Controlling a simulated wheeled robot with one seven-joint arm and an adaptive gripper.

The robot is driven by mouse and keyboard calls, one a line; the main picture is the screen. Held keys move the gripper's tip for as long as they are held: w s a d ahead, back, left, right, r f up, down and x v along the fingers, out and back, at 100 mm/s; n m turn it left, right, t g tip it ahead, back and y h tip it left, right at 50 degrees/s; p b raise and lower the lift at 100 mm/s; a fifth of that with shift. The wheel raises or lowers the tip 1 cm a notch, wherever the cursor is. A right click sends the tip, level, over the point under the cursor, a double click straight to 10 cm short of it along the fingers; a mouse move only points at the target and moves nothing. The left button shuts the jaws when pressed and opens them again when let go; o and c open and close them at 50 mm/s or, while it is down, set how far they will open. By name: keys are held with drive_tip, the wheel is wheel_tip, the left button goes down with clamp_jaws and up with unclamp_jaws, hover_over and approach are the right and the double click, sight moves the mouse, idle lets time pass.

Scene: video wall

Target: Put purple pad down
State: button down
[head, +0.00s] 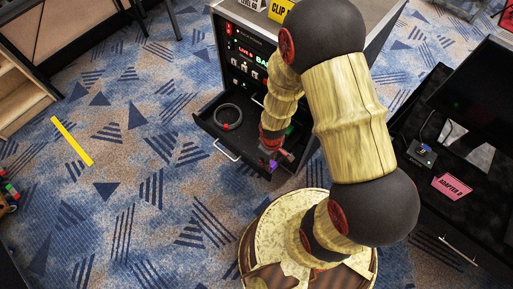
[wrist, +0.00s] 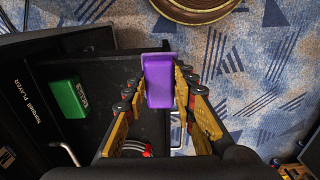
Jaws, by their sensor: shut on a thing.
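The purple pad (wrist: 158,80) is a small block with a raised rim, held between the two fingers of my gripper (wrist: 158,92) in the wrist view. In the head view the purple pad (head: 273,164) shows as a small spot below my gripper (head: 282,153), near the front right part of an open black drawer (head: 213,126). In the wrist view the pad overlaps the drawer's edge; its height above the drawer cannot be told. My arm hides part of the drawer in the head view.
A green box (wrist: 68,98) lies in the drawer's dark interior. A coiled black cable (head: 228,117) is in its left part. The drawer juts from a black cabinet (head: 232,60) with lit panels. A dark desk with a pink "ADAPTER" card (head: 452,187) stands right. Patterned carpet lies open on the left.

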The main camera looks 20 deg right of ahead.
drive_tip(key=w+f+b, duration=0.1)
drive_tip(key=w+f, duration=0.2)
drive_tip(key=w, duration=0.1)
drive_tip(key=w+f+b, duration=0.2)
drive_tip(key=w+f, duration=0.1)
drive_tip(key=w, duration=0.1)
drive_tip(key=w+f+b, duration=0.2)
drive_tip(key=w+f, duration=0.1)
drive_tip(key=w, duration=0.2)
drive_tip(key=shift+w+f, duration=0.1)
drive_tip(key=shift+f, duration=0.05)
drive_tip(key=f, duration=0.1)
drive_tip(key=f+b, duration=0.2)
drive_tip(key=shift+w+f, duration=0.2)
drive_tip(key=shift+w, duration=0.05)
drive_tip(key=c, duration=1.6)
unclamp_jaws()
drive_tip(key=o, duration=0.4)
drive_tip(key=shift+f+b, duration=0.1)
drive_tip(key=shift+b, duration=0.25)
